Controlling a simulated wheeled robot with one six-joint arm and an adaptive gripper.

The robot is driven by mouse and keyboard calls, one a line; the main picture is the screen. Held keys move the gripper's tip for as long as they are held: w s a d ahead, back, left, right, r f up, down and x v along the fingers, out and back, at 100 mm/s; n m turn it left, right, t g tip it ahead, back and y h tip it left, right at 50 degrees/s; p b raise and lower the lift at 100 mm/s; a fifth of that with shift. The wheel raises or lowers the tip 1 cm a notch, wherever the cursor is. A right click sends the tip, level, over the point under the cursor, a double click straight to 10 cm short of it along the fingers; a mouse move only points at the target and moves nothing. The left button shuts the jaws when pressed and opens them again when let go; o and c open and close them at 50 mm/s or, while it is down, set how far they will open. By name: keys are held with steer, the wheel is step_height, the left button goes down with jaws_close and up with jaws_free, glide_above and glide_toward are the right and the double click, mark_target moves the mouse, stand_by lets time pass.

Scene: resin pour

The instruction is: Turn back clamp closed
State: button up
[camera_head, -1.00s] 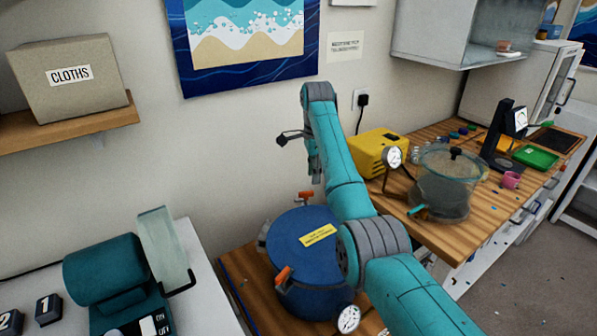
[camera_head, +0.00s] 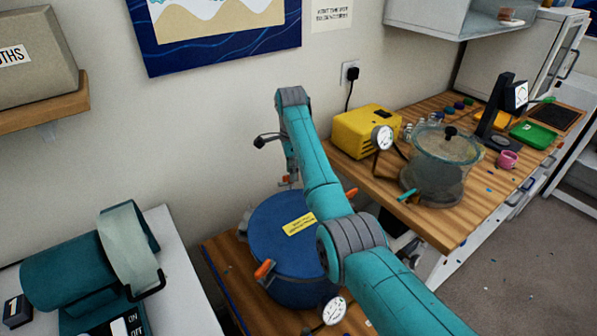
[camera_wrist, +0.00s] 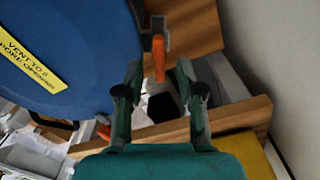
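The blue pressure pot (camera_head: 268,255) stands on the wooden bench, its lid bearing a yellow label (camera_head: 299,224). An orange-handled clamp (camera_head: 265,268) shows at its front left, and another orange handle (camera_head: 351,192) shows just right of my arm. In the wrist view, the pot's blue lid (camera_wrist: 80,40) fills the upper left. A clamp with an orange handle (camera_wrist: 158,58) at its rim sticks out towards my gripper, lined up between the fingertips. My gripper (camera_wrist: 160,72) is open; I cannot tell whether it touches the handle. In the head view, my gripper (camera_head: 291,178) hides the pot's back rim.
A yellow box (camera_head: 366,132) and a clear lidded chamber (camera_head: 440,170) stand on the right bench. The wall is close behind the pot. A teal machine (camera_head: 75,265) stands at the left. A pressure gauge (camera_head: 334,310) is at the pot's front.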

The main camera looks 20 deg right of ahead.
steer(key=shift+f, duration=0.7)
jaws_close()
